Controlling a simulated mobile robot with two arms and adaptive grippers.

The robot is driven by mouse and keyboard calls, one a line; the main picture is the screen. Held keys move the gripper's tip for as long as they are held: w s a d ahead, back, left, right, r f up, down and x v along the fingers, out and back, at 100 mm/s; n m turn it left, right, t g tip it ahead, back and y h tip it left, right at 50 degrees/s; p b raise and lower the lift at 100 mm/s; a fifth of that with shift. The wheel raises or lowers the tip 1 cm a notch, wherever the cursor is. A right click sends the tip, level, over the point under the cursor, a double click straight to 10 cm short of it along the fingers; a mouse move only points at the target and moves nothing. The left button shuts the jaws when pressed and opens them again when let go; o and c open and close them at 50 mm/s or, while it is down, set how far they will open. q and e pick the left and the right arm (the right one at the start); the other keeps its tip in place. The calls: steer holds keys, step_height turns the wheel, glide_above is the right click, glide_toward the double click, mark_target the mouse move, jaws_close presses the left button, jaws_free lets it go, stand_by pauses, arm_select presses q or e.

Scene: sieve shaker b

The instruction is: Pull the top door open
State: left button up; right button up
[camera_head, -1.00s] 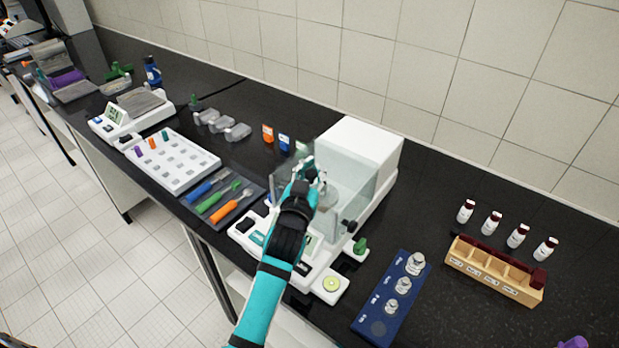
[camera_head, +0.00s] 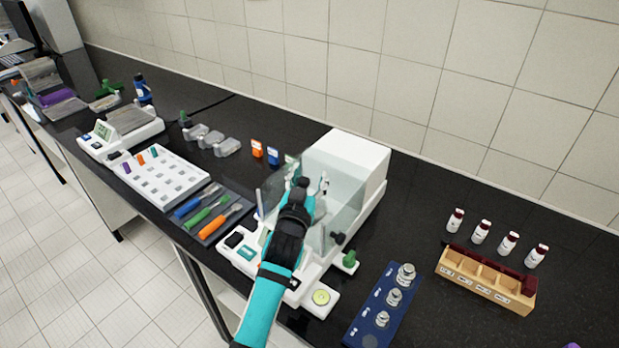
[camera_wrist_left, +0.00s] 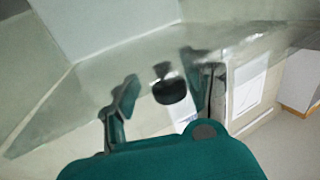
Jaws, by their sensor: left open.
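The analytical balance (camera_head: 347,157) has a white rear housing and a clear glass chamber (camera_head: 346,208) in front of it. My left gripper (camera_head: 312,185) is over the top of the glass chamber, with its jaws open. In the left wrist view, a dark round knob (camera_wrist_left: 170,91) shows between the two spread fingers, against clear glass (camera_wrist_left: 60,105). It seems to be the top door's knob; I cannot tell if the fingers touch it. The top door's edges are hard to make out, and my arm hides part of the balance front. My right gripper is not in view.
A blue weight holder (camera_head: 358,325) stands right of the balance, and a wooden rack (camera_head: 488,281) with small bottles behind it further right. A tool mat (camera_head: 232,222) and white sample tray (camera_head: 163,198) lie left. A tiled wall (camera_head: 420,80) closes the back.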

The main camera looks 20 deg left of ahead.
arm_select(q)
steer(key=shift+a, duration=0.1)
steer(key=s, duration=1.2)
steer(key=shift+d, duration=0.4)
